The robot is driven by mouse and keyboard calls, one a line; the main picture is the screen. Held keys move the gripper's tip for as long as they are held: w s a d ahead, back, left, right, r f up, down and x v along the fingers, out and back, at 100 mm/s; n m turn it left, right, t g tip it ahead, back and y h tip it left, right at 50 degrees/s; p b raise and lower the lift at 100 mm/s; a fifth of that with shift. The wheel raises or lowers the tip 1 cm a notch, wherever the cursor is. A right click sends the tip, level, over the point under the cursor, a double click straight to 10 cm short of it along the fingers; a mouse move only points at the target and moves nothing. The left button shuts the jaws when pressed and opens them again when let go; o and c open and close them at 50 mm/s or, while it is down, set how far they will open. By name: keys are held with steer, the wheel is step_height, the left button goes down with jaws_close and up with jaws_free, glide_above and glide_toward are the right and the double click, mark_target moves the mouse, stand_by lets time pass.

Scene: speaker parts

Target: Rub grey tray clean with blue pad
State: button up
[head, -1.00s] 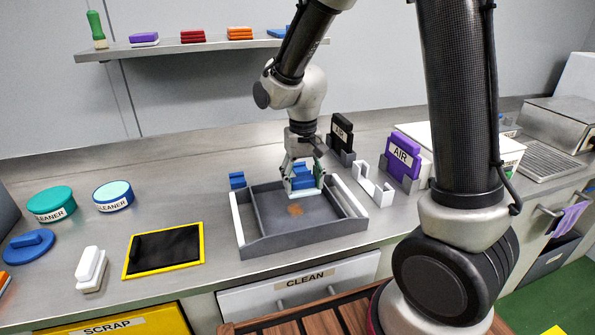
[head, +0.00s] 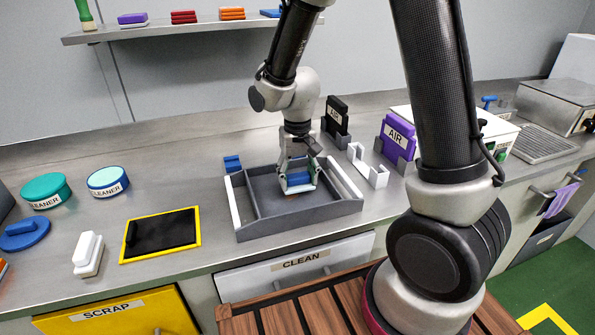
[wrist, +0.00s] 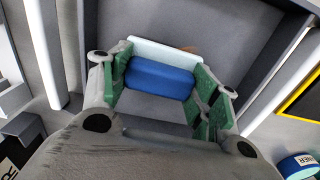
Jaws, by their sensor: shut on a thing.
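The grey tray (head: 255,228) lies on the steel counter, with a divider near its left side and white strips along its left and right sides. My gripper (head: 299,184) is inside the tray's larger compartment, shut on the blue pad (head: 298,178). The pad has a blue grip block and a pale base. In the wrist view the blue pad (wrist: 160,80) sits between my green-padded fingers. A small brown-orange stain (wrist: 188,49) shows just past the pad's pale edge; the pad and gripper hide most of it in the head view.
Left of the tray are a yellow-edged black mat (head: 163,236), a white-handled block (head: 88,253) and two round cleaner tubs (head: 108,181). Behind and right are a white bracket (head: 368,166), a purple AIR block (head: 397,138) and a black one (head: 337,116).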

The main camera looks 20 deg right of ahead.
steer(key=shift+f, duration=0.75)
stand_by(0.5)
steer(key=o, duration=0.8)
steer(key=shift+r, duration=0.35)
steer(key=shift+c, duration=0.5)
steer(key=c, duration=0.8)
